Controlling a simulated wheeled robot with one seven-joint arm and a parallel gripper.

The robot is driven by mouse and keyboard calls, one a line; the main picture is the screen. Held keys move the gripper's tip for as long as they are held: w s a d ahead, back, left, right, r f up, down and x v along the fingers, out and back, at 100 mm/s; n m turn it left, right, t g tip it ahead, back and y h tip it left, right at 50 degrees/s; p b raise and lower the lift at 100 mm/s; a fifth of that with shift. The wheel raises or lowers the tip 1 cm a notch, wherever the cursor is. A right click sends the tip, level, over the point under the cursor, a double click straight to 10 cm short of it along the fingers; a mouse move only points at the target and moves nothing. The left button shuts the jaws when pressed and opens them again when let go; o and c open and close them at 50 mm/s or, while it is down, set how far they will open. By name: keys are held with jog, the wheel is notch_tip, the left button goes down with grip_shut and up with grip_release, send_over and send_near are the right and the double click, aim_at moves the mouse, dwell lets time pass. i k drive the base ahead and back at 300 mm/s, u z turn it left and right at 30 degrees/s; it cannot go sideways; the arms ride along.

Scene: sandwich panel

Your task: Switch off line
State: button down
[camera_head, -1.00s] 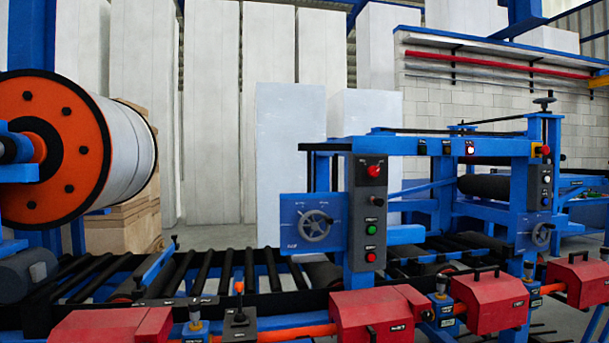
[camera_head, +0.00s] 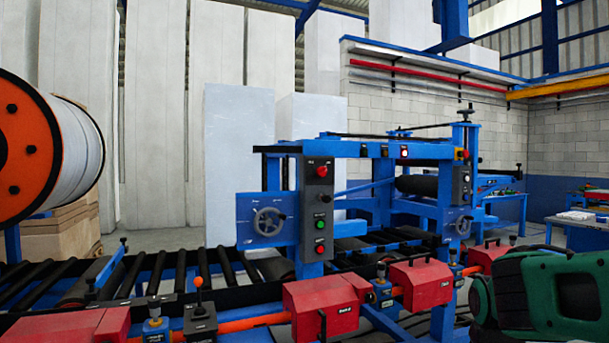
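A dark upright control panel (camera_head: 318,212) stands on the blue machine frame near the middle of the head view. At its top is a red mushroom-shaped knob (camera_head: 322,171). Below are a small dark knob (camera_head: 322,198), a green button (camera_head: 320,225) and a red button (camera_head: 320,249). A second dark panel (camera_head: 461,186) with small controls is on the frame's right post. A small lamp (camera_head: 404,152) on the top beam glows. The small labels are not readable. My gripper is not in view.
A black roller conveyor (camera_head: 200,270) runs along the front, with red boxes (camera_head: 322,305) and a lever box (camera_head: 200,318) before it. A large orange-flanged reel (camera_head: 30,150) is at left. A green and black shape fills the lower right, possibly my arm.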

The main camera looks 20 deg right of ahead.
aim_at(321, 170)
jog(key=u, duration=0.1)
jog(key=i, duration=1)
jog(key=z, duration=0.1)
